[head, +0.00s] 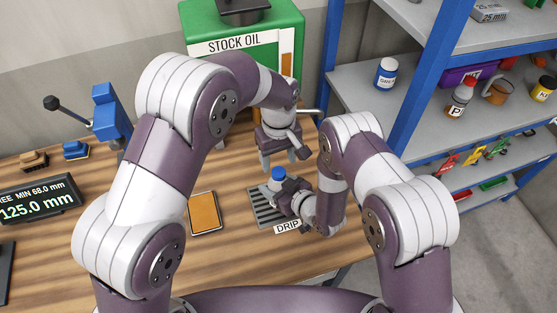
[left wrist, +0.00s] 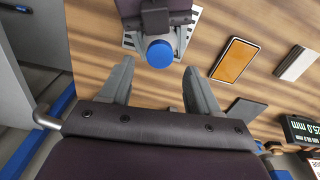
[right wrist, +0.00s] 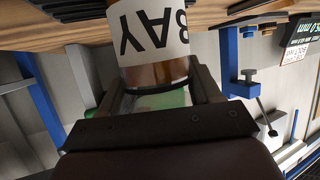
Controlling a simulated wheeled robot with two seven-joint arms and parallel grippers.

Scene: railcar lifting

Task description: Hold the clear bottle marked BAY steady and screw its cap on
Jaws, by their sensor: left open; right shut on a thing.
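The bottle marked BAY (right wrist: 152,30) shows in the right wrist view with a white label and brown contents. My right gripper (right wrist: 143,75) is shut around its body. In the head view my right gripper (head: 287,196) holds it over the drip tray (head: 261,216); I cannot tell whether it touches the tray. The blue cap (head: 278,173) is at the bottle's top, and it also shows in the left wrist view (left wrist: 160,53). How tightly it sits is not visible. My left gripper (head: 279,156) is open and empty just above the cap, its fingers pointing down.
A green STOCK OIL container (head: 245,45) stands behind on the wooden bench (head: 150,265). An orange-brown pad (head: 204,212) lies left of the tray. A blue vise-like tool (head: 110,115) and a display (head: 38,200) are further left. Shelves (head: 350,85) stand right.

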